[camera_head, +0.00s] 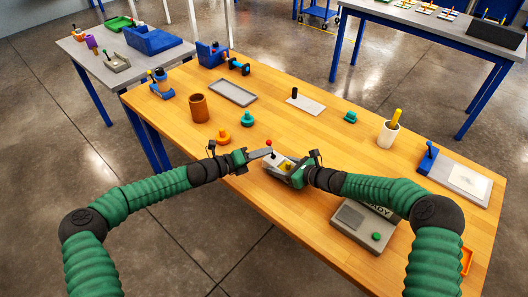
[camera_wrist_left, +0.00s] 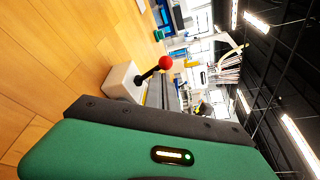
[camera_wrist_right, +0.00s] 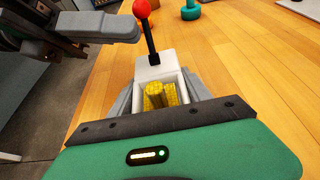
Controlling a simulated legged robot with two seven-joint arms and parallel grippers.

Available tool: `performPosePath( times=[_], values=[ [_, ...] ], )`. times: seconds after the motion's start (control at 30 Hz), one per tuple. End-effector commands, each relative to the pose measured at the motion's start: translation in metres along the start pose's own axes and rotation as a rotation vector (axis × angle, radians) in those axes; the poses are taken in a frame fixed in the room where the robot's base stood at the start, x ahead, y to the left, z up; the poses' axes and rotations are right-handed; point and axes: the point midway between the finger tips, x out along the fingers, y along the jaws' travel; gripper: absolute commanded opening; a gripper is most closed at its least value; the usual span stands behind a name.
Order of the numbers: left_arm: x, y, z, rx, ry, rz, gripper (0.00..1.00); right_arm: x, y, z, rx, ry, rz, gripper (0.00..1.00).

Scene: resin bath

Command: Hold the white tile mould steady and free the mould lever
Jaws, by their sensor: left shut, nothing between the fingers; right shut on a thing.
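The white tile mould (camera_wrist_right: 158,73) is an open box with yellow pieces (camera_wrist_right: 162,94) in it. It sits on the wooden table and also shows in the left wrist view (camera_wrist_left: 122,80). My right gripper (camera_head: 287,170) is shut on the mould, with a grey finger along each side. The mould lever (camera_wrist_right: 151,40) is a black rod with a red ball, standing on the mould's far end; its ball shows in the head view (camera_head: 269,142). My left gripper (camera_head: 269,152) is shut and empty, its fingertips just left of the lever. I cannot tell if they touch it.
A grey machine with a green button (camera_head: 376,237) stands right of my right gripper. An orange knob (camera_head: 222,136), a teal knob (camera_head: 247,119) and a brown cup (camera_head: 199,108) stand beyond my left gripper. The table behind the mould is mostly clear.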

Motion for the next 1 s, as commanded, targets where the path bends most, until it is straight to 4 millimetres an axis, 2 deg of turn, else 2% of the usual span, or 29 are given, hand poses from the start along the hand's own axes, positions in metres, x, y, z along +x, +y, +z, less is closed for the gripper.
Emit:
performPosePath(
  times=[0.3,0.63,0.77,0.87,0.9,1.0],
  values=[
    [0.000,0.009,0.015,-0.180,-0.004,-0.061,0.00,0.001,0.002,0.001,-0.003,-0.002,0.004,0.00],
    [-0.002,0.010,0.018,-0.185,-0.010,-0.061,0.00,0.001,0.004,-0.001,-0.004,0.000,0.009,0.00],
    [-0.005,0.009,0.004,-0.191,-0.007,-0.062,0.00,0.001,0.004,-0.001,-0.004,0.001,0.008,0.00],
    [-0.009,0.006,-0.021,-0.195,0.000,-0.066,0.00,0.001,0.003,-0.001,-0.002,0.001,0.007,0.00],
    [-0.015,0.006,-0.026,-0.191,0.000,-0.064,0.00,0.001,0.003,-0.001,-0.002,0.001,0.006,0.00],
    [-0.047,0.008,-0.024,-0.186,-0.002,-0.061,0.00,0.001,0.002,-0.001,-0.001,0.002,0.004,0.00]
  ],
)
